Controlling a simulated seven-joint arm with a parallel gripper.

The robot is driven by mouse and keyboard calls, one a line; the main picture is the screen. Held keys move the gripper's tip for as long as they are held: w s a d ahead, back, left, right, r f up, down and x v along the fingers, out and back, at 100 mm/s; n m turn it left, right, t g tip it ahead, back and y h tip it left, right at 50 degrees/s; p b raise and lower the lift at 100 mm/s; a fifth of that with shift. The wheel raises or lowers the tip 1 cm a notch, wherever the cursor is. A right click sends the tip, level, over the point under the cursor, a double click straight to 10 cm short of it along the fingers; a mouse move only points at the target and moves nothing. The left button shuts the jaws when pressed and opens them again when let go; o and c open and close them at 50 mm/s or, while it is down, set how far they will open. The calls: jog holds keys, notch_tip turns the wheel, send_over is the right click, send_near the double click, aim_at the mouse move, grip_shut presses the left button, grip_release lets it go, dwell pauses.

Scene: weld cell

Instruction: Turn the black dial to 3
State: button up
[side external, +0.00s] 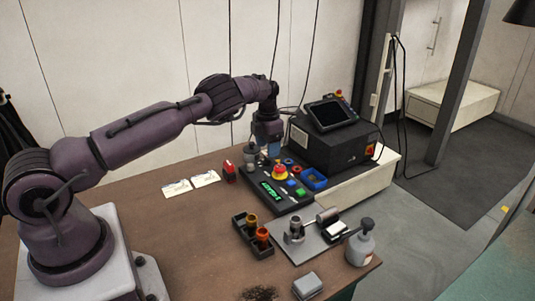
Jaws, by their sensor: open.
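A dark control panel (288,207) lies on the brown table, with a red and yellow mushroom button (280,173), green markings and small coloured buttons. My gripper (268,154) points down over the far left end of the panel. It is open, and I see nothing held in it. I cannot make out the black dial or its numbers for certain; it is too small here or hidden by the gripper. Whether the fingers touch anything on the panel cannot be told from this view.
A black box with a tablet (331,112) stands behind the panel. A blue bin (314,179) and red block (229,172) flank the panel. Nearer are a black tray with orange-capped parts (262,238), a metal fixture (295,229) and a grey bottle (360,245).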

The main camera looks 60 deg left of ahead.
notch_tip(320, 180, up, 9)
jog(key=shift+r, duration=0.2)
dwell(0.3)
